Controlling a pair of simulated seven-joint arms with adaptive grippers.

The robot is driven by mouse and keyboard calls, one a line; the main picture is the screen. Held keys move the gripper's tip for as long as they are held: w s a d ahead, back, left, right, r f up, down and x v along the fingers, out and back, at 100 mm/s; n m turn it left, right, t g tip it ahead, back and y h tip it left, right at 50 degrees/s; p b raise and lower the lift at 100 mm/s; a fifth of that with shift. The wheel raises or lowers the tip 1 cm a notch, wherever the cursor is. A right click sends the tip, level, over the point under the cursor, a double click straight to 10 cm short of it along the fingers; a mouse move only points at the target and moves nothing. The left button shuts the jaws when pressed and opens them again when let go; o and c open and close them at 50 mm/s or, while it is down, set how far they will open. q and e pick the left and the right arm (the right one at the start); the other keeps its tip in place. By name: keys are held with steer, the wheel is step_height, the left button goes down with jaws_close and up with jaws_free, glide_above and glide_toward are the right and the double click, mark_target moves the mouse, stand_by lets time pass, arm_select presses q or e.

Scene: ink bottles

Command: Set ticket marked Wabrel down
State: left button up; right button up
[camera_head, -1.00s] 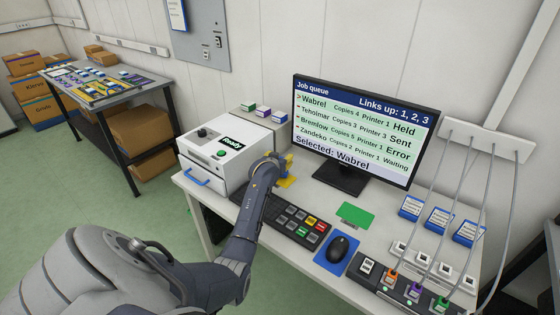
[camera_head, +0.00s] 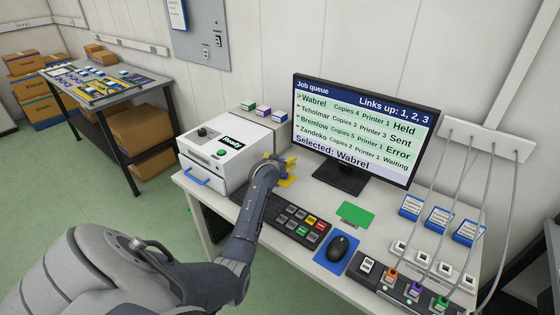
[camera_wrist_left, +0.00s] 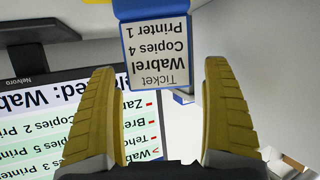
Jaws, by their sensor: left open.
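The ticket marked Wabrel (camera_wrist_left: 158,52) shows in the left wrist view as a white card with a blue border, upside down in the picture. It reads Copies 4, Printer 1. My left gripper (camera_wrist_left: 160,78) is open, with one yellow finger on each side of the picture. The card lies just beyond the fingertips, with gaps to both fingers. In the head view, my left gripper (camera_head: 286,161) is low over the desk, between the white printer (camera_head: 226,148) and the monitor (camera_head: 362,130). I cannot make out the ticket there. My right gripper is not in view.
A keypad (camera_head: 295,217), mouse (camera_head: 338,246) and several blue-framed cards, one here (camera_head: 410,206), occupy the desk. Cables hang at the right.

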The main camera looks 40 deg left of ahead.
arm_select(q)
steer(key=shift+r, duration=0.25)
steer(key=v, duration=1.2)
steer(key=shift+f, duration=0.1)
